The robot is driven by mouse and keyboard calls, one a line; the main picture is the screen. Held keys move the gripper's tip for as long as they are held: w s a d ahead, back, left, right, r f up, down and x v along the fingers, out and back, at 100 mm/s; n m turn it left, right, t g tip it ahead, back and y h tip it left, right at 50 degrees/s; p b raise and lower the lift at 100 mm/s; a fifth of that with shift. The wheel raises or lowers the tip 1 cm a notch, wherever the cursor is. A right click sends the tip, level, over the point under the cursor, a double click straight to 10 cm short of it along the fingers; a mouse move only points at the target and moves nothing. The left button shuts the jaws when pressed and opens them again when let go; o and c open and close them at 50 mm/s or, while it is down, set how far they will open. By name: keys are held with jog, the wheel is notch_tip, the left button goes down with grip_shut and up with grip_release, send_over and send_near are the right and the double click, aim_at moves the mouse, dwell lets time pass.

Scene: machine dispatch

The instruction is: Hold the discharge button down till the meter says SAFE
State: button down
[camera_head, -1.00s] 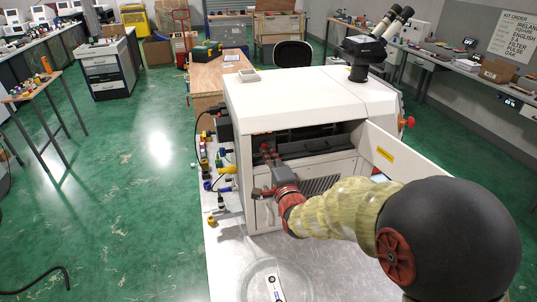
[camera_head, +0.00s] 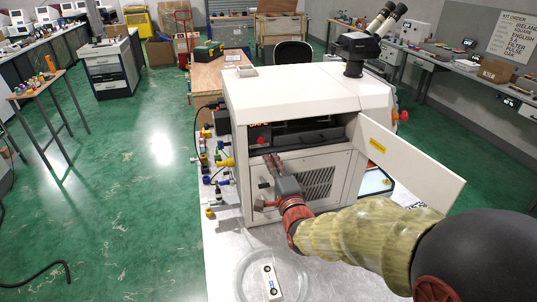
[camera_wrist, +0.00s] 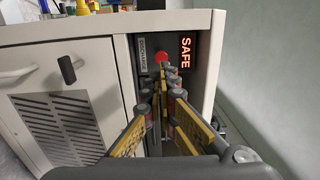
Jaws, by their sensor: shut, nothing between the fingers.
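The discharge button (camera_wrist: 161,57) is a red round knob beside a "DISCHARGE" label (camera_wrist: 143,57) in the wrist view. The meter (camera_wrist: 186,53) beside it shows SAFE in lit red letters. In the head view the button (camera_head: 262,140) shows inside the open front of the white machine (camera_head: 285,92). My gripper (camera_wrist: 168,70) is shut and empty, its tips in front of the button. In the head view my gripper (camera_head: 271,160) points into the machine's front, with a visible gap between its tips and the button.
The machine's open door (camera_head: 415,165) stands out at the right, close to my arm. A clear round dish (camera_head: 245,280) with a small white part (camera_head: 270,282) lies on the bench in front. Coloured fittings (camera_head: 215,170) line the machine's left side.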

jog(key=v, duration=0.5)
jog(key=shift+d, duration=0.1)
dwell(0.4)
